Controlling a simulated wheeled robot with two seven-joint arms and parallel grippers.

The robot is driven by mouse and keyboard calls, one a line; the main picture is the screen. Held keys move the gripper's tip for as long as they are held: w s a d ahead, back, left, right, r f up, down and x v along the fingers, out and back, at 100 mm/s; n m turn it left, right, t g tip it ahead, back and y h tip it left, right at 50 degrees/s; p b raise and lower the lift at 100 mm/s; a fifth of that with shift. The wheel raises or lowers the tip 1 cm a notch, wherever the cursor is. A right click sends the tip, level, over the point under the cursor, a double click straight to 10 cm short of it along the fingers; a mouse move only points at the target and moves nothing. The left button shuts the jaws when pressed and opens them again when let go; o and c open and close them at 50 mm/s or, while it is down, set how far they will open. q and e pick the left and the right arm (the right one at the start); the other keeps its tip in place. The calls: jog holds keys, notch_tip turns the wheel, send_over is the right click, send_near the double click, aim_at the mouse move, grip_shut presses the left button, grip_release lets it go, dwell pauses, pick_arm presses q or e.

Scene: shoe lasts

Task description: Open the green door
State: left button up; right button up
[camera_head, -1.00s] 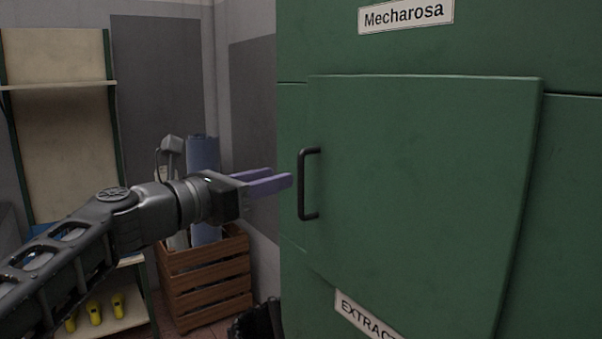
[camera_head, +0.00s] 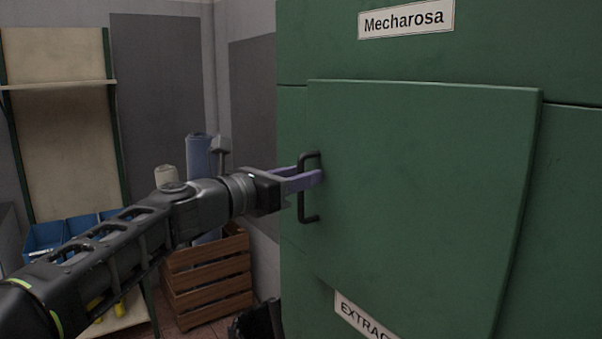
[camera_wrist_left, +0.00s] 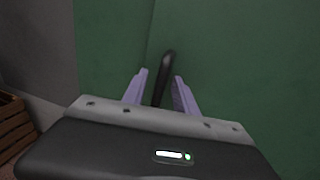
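The green door (camera_head: 420,200) is on a green cabinet and looks closed. Its black handle (camera_head: 308,217) is an upright bar at the door's left side. My left gripper (camera_head: 308,176) reaches the handle from the left, with its purple fingers at the bar's upper part. In the left wrist view the fingers are apart, and the handle (camera_wrist_left: 168,66) stands between them with gaps visible on both sides. The left gripper (camera_wrist_left: 160,92) is open around the handle. My right gripper is not in view.
A wooden crate (camera_head: 208,275) with rolls and tools stands on the floor behind my left arm. A shelf unit (camera_head: 60,85) with blue bins (camera_head: 75,230) is at the left. A dark object (camera_head: 257,322) lies low beside the cabinet.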

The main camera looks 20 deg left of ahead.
pick_arm(q)
grip_shut()
dwell(0.4)
dwell(1.1)
